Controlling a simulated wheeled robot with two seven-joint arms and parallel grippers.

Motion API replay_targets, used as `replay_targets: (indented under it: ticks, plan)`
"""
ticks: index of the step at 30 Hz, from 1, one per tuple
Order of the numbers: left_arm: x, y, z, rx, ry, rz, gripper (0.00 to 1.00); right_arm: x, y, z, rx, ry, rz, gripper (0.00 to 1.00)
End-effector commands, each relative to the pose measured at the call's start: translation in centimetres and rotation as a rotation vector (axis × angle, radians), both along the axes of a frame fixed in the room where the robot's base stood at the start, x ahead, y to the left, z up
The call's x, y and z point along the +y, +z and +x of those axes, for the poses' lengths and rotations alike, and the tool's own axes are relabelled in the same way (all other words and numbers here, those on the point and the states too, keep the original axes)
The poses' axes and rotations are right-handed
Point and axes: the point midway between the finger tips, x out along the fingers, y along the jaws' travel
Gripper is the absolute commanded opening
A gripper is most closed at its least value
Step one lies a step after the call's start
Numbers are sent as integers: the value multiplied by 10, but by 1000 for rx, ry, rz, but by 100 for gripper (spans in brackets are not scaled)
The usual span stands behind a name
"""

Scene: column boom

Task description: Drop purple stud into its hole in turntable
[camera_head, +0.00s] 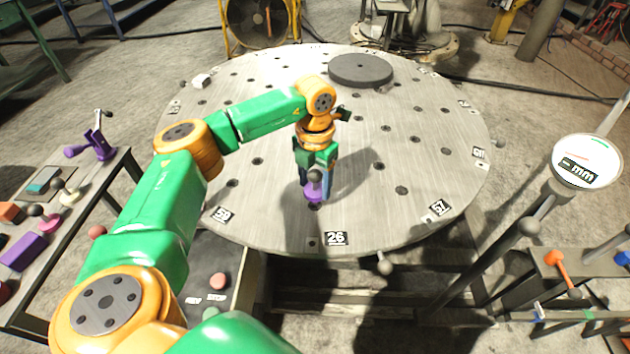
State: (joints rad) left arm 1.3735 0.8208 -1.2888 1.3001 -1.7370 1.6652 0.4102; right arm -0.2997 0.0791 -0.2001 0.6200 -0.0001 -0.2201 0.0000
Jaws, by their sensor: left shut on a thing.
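The turntable (270,85) is a large round grey metal disc with many dark holes and number labels along its rim. My left gripper (314,178) points down over the near part of the turntable, close to the label 26. It is shut on the purple stud (314,195), which has a grey ball on top. The stud's lower end is at or just above a dark hole in the disc; I cannot tell whether it has entered it. My right gripper is not in view.
A dark round disc (360,70) lies on the far part of the turntable. A side table at left carries a purple clamp (92,142), a purple block (23,251) and other parts. A gauge marked mm (587,161) stands at right, above a rack with an orange-handled tool (556,263).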

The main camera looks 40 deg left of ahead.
Motion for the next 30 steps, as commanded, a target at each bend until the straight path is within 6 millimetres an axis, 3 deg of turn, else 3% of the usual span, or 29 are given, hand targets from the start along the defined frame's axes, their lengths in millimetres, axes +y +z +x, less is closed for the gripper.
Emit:
replay_targets:
  ticks: [30]
  plan:
    - [0, -32, 0, 0, 0, 0, 3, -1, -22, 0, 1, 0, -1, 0]
